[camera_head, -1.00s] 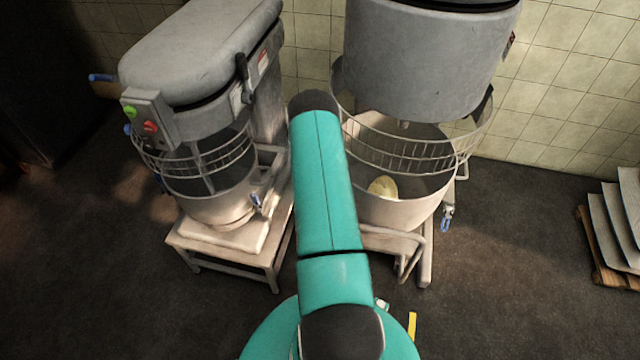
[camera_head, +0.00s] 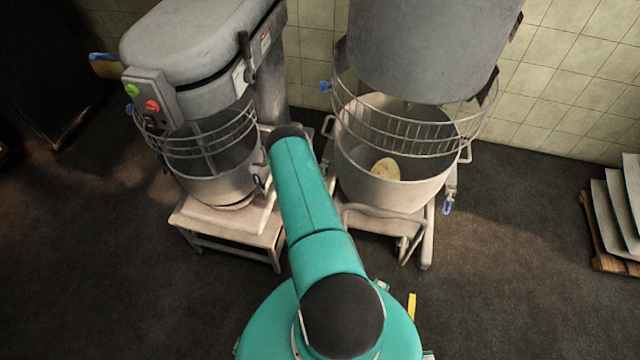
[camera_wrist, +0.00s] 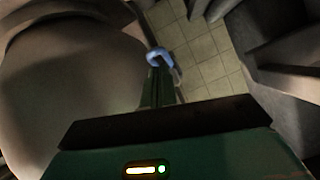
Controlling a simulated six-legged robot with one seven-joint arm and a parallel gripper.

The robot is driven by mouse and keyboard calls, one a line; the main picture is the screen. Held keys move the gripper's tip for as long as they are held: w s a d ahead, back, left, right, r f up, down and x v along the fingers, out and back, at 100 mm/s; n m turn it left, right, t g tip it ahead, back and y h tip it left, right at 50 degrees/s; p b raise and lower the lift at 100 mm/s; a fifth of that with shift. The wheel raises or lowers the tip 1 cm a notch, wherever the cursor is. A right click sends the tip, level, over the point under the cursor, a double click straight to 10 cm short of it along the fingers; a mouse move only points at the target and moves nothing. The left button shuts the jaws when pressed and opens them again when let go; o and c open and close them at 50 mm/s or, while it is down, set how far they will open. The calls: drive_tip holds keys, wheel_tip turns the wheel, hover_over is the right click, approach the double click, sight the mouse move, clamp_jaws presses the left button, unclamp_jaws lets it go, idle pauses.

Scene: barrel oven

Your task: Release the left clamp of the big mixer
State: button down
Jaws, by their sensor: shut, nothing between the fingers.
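The big mixer (camera_head: 430,50) stands right of centre in the head view, with its bowl (camera_head: 395,190) below a wire guard. A blue clamp handle (camera_head: 325,86) shows at the left of this mixer, beside the guard. Another blue-ended clamp (camera_head: 447,205) hangs at its right. In the wrist view, my gripper (camera_wrist: 160,75) is shut and empty, pointing at a blue handle (camera_wrist: 158,56) right at its fingertips. I cannot tell whether they touch. A large rounded pale surface fills the left of that view. The head view hides my gripper behind my arm.
A smaller mixer (camera_head: 200,60) on a low stand (camera_head: 230,240) is at the left, leaving a narrow gap between the machines. A tiled wall (camera_head: 560,80) closes the back. Pale sheets on a wooden pallet (camera_head: 612,262) are at the right. The floor in front is mostly clear.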

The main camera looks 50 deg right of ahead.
drive_tip(key=shift+w+d+f, duration=0.1)
drive_tip(key=shift+d+f, duration=0.15)
drive_tip(key=shift+f, duration=0.55)
drive_tip(key=shift+w+d+f, duration=0.1)
drive_tip(key=shift+d+f, duration=0.1)
drive_tip(key=shift+f, duration=0.6)
drive_tip(key=shift+w+d+f, duration=0.1)
drive_tip(key=shift+d+f, duration=0.15)
drive_tip(key=shift+f, duration=0.7)
